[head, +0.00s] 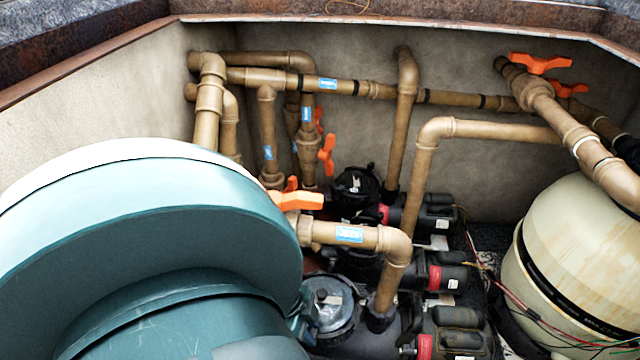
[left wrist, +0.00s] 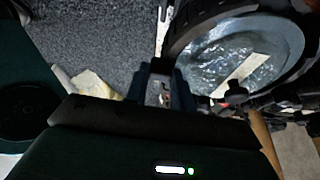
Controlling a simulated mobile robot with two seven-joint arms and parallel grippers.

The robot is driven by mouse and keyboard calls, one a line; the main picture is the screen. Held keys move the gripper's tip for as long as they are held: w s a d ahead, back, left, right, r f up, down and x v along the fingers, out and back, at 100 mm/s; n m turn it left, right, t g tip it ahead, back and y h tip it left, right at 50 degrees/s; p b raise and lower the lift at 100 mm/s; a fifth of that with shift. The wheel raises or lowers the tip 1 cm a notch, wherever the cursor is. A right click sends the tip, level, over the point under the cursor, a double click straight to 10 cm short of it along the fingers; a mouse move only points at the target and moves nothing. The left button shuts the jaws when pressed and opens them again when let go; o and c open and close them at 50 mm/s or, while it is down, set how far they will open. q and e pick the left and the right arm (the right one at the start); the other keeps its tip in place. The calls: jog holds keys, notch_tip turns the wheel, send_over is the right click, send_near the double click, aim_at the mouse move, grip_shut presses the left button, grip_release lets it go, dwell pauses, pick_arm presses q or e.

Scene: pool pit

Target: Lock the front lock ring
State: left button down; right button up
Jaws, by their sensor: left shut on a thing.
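The front lock ring (head: 352,322) is a dark ring around a clear, round lid on the nearest pump, low in the middle of the head view. In the left wrist view the ring (left wrist: 185,35) fills the upper right around the see-through lid (left wrist: 240,55). My left gripper (head: 301,318) is at the ring's left edge, partly hidden by my large teal arm. In the left wrist view its fingers (left wrist: 162,86) are shut at the ring's rim, seemingly on a tab of it. The held part is mostly hidden. My right gripper is not in view.
Two more black pumps stand behind, one with a dark lid (head: 355,185). A brown pipe (head: 390,245) with an orange valve handle (head: 297,200) runs close above the front pump. A beige tank (head: 565,260) and loose wires (head: 515,305) are at right. Concrete walls enclose the pit.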

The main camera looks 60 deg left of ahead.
pick_arm(q)
jog(key=shift+s+a+m+b, duration=0.3)
jog(key=shift+a+m+b, duration=0.15)
jog(key=shift+b, duration=0.35)
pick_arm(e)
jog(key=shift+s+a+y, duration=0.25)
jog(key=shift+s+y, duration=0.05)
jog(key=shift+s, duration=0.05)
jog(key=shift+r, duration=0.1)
pick_arm(q)
jog(key=c, duration=1.2)
grip_release()
